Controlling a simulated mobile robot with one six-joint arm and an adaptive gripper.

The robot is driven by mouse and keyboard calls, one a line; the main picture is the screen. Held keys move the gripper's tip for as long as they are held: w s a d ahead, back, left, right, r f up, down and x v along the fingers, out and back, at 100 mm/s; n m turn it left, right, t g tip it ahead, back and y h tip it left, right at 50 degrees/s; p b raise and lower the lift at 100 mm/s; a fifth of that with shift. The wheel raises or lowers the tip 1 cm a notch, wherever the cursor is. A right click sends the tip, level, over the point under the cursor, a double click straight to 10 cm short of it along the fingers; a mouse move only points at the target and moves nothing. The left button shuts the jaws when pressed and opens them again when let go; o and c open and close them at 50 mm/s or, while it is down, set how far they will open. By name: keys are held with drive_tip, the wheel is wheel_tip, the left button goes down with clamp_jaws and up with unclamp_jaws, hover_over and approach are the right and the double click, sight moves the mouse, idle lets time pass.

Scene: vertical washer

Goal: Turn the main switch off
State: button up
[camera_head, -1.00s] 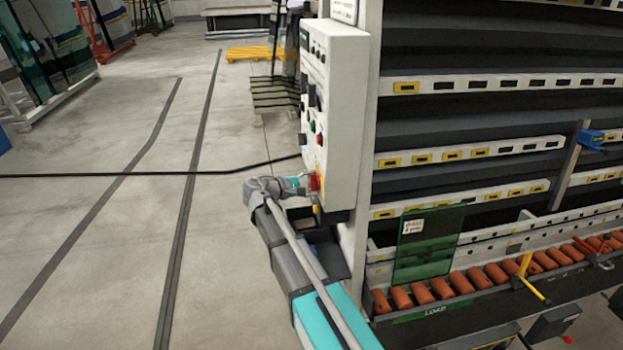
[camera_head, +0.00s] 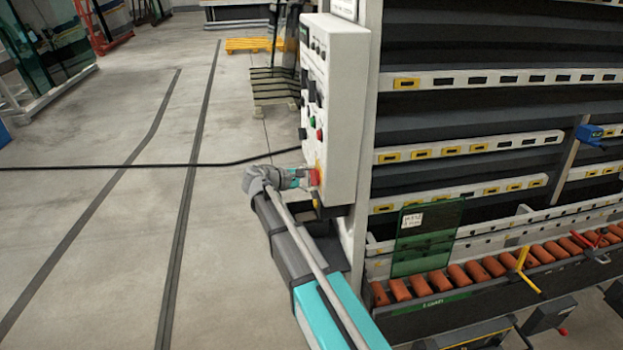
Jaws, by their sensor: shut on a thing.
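The main switch (camera_head: 314,177) is a red knob on a yellow plate, low on the side face of the white control panel (camera_head: 342,110). My gripper (camera_head: 304,177) reaches it from the left and is shut on it. The fingertips are small and partly hidden, and the angle of the knob cannot be read. My arm comes up from the bottom of the view to the panel.
Green, red and black buttons sit above the switch on the panel. The washer's slotted rails and orange rollers (camera_head: 450,278), with a green glass pane (camera_head: 428,240), stand at right. A black cable (camera_head: 150,165) crosses the open floor at left.

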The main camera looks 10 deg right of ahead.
drive_tip(key=o, duration=1)
drive_tip(key=shift+o, duration=0.2)
drive_tip(key=shift+f+m, duration=0.1)
drive_tip(key=shift+m, duration=0.2)
